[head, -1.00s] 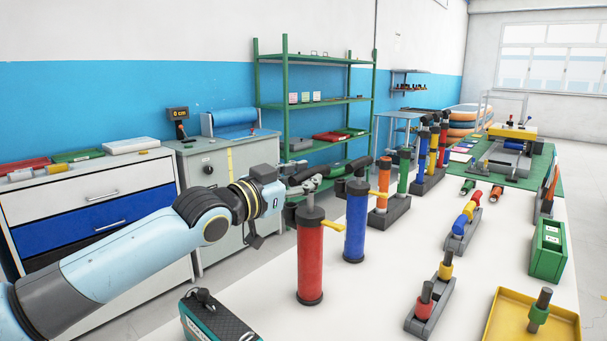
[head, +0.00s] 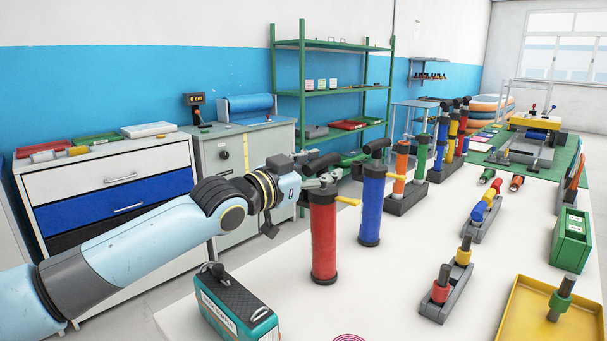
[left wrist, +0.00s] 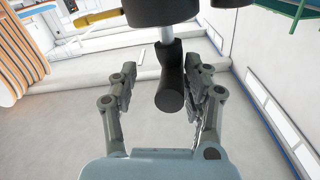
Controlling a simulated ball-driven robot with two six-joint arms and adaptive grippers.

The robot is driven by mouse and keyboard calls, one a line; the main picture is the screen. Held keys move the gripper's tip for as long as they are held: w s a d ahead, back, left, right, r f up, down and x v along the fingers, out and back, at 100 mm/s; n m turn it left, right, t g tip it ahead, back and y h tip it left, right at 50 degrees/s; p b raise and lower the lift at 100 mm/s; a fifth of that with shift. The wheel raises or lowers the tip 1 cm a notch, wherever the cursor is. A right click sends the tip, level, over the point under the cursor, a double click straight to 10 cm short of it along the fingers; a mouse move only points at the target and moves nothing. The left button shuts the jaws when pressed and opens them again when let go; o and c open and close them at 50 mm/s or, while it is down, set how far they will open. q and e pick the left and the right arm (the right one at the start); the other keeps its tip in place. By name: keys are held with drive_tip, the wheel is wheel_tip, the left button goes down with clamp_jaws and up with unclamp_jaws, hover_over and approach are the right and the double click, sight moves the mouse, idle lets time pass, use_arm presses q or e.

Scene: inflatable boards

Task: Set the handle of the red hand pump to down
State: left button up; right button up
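The red hand pump (head: 324,240) stands upright on the white table, with a black cap and a yellow side spout. Its black handle (head: 322,163) sits a short way above the cap. My left gripper (head: 320,181) is at the top of this pump, level with the gap between handle and cap. My right gripper is not in view.
A blue pump (head: 371,208) stands close behind and right of the red one. A teal case (head: 235,308) lies at the table's near left. Several coloured cylinders in grey holders and a yellow tray (head: 507,308) are to the right.

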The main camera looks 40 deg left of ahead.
use_arm(q)
drive_tip(key=s+a, duration=0.1)
drive_tip(key=s, duration=1)
drive_tip(key=shift+s, duration=0.4)
drive_tip(key=shift+a, duration=0.1)
idle(0.4)
